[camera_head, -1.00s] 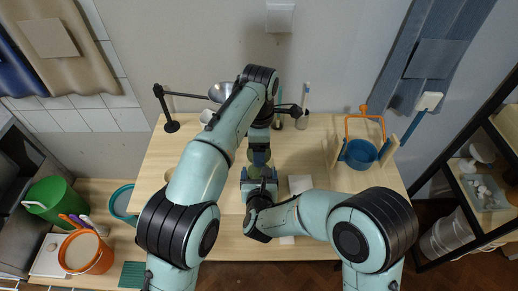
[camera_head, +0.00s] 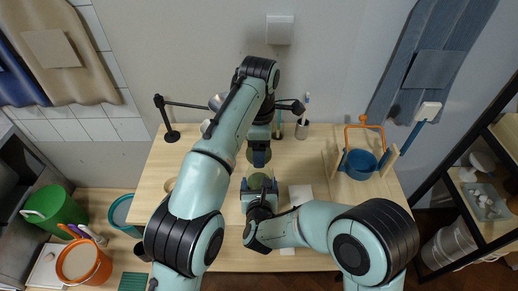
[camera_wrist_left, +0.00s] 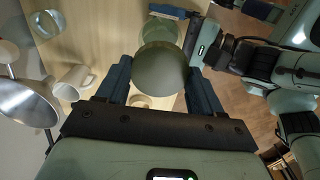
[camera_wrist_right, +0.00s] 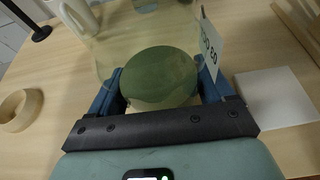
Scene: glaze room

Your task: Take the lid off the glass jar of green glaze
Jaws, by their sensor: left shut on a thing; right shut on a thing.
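The glass jar of green glaze (camera_wrist_right: 160,78) stands upright on the table, its green surface visible from above. A white label shows on its side in the right wrist view. My right gripper (camera_head: 261,188) is shut around the jar's sides. My left gripper (camera_head: 259,160) is shut on the round, olive-looking lid (camera_wrist_left: 160,72), which hangs between its fingers. The lid is apart from the jar, to the far side of it in the head view. In the left wrist view the jar (camera_wrist_left: 161,32) shows beyond the lid, partly hidden by it.
A white tile (camera_wrist_right: 276,98) lies beside the jar. A lamp arm on a black base (camera_head: 172,135) and a white mug (camera_wrist_left: 74,82) are at the back. A blue pot (camera_head: 360,163) stands at the right. A wooden ring (camera_wrist_right: 19,110) lies left of the jar.

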